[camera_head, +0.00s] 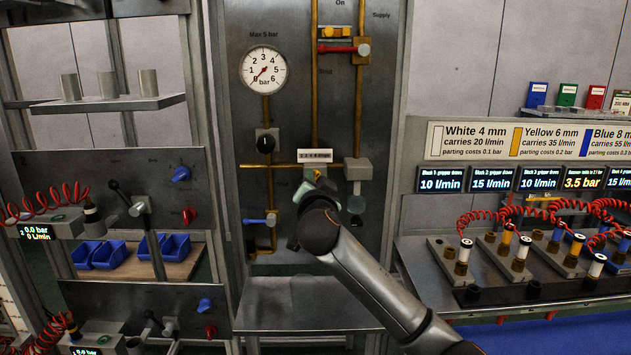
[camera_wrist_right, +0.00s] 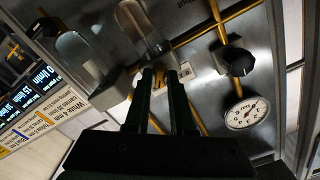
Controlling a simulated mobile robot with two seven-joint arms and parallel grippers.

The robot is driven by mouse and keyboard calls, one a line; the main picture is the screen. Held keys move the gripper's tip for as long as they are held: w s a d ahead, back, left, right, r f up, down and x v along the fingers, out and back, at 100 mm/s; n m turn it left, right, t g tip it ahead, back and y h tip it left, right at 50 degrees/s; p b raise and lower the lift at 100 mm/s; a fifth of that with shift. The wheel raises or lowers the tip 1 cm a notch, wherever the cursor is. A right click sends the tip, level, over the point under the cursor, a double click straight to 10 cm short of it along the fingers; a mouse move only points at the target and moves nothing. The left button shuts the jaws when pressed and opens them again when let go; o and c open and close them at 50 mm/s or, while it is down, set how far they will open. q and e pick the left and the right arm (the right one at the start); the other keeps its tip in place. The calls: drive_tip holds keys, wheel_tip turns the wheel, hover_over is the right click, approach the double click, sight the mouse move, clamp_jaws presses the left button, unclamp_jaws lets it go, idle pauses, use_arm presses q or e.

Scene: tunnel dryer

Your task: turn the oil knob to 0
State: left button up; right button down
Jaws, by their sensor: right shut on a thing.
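A white scale strip with small numbers (camera_head: 315,155) sits on the brass pipe in the middle of the grey panel; its digits are too small to read. My right gripper (camera_head: 316,180) is just below it, its arm coming from the lower right. In the right wrist view the two dark fingers (camera_wrist_right: 162,78) are close together at a small yellowish knob (camera_wrist_right: 172,76), beside the scale. The gripper is shut on this knob, apparently the oil knob. The fingers hide most of it, and I cannot read its setting. My left gripper is not in view.
A black knob (camera_head: 265,143) and a pressure gauge (camera_head: 263,70) are to the upper left. A clear bowl unit (camera_head: 357,172) stands close on the right. A blue-handled valve (camera_head: 260,220) is lower left. A bare metal shelf (camera_head: 300,300) lies below.

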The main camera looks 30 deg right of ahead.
drive_tip(key=shift+f+n, duration=0.1)
drive_tip(key=shift+n, duration=0.2)
drive_tip(key=n+p, duration=0.2)
drive_tip(key=n, duration=0.4)
drive_tip(key=shift+n, duration=0.3)
drive_tip(key=n+p, duration=0.1)
drive_tip(key=n, duration=0.2)
drive_tip(key=shift+n, duration=0.3)
drive_tip(key=n, duration=0.3)
drive_tip(key=shift+n, duration=0.4)
drive_tip(key=n, duration=0.3)
drive_tip(key=shift+n, duration=0.3)
drive_tip(key=n, duration=0.6)
drive_tip(key=shift+n, duration=0.3)
